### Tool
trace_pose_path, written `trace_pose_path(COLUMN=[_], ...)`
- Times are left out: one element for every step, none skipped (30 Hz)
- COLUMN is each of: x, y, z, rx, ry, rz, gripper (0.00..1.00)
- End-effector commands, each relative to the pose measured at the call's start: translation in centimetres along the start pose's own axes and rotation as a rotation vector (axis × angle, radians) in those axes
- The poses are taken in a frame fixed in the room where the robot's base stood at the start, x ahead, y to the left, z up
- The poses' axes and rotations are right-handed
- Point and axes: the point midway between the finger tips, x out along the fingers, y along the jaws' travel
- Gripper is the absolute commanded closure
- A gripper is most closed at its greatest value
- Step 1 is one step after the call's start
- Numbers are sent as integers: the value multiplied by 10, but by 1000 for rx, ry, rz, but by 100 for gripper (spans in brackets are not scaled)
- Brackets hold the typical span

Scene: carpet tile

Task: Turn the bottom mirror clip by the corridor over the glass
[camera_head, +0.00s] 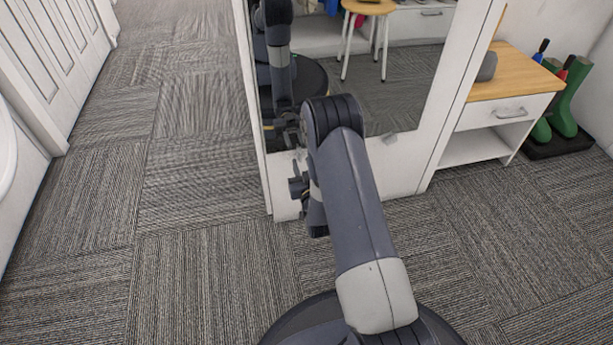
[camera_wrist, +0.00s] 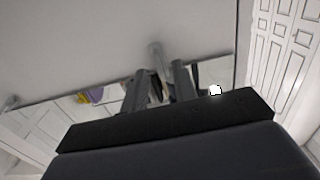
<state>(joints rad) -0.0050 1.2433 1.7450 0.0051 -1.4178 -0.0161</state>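The mirror (camera_head: 400,85) is set in a white panel (camera_head: 405,165) in the head view. In the wrist view the picture is turned over, with the white panel (camera_wrist: 90,45) above the mirror glass (camera_wrist: 110,92). The bottom clip by the corridor (camera_wrist: 155,52) is a small pale tab, mostly over the panel, its lower end near the glass edge. My gripper (camera_wrist: 161,75) is open, one finger on each side of the clip's lower end; contact cannot be told. In the head view my gripper (camera_head: 297,187) is partly hidden by my arm, and I cannot make out this clip clearly.
The other bottom clip (camera_head: 389,138) is to the right; it shows at the left edge of the wrist view (camera_wrist: 9,103). White corridor doors (camera_head: 65,45) stand left. A wooden-topped cabinet (camera_head: 515,75) and green boots (camera_head: 562,110) are right. Carpet (camera_head: 190,190) is clear left.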

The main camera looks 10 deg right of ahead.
Motion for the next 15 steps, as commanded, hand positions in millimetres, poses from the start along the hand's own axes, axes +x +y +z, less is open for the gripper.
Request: trace_pose_path(x=[-10,-16,-25,-32,-38,-46,-52,-58,-65,-70,-74,-79,-82,-85,-88], y=[0,0,0,0,0,0,0,0,0,0,0,0,0,0,0], z=[-2,-2,-2,-2,-2,-2,-1,-1,-2,-2,-1,0,0,0,0], rx=[0,0,0,0,0,0,0,0,0,0,0,0,0,0,0], ry=[-6,-6,-7,-8,-7,-8,-7,-8,-7,-6,-7,-5,-6,-4,-4], rz=[0,0,0,0,0,0,0,0,0,0,0,0,0,0,0], gripper=[73,73,73,73,73,73,73,73,73,73,73,73,73,73,73])
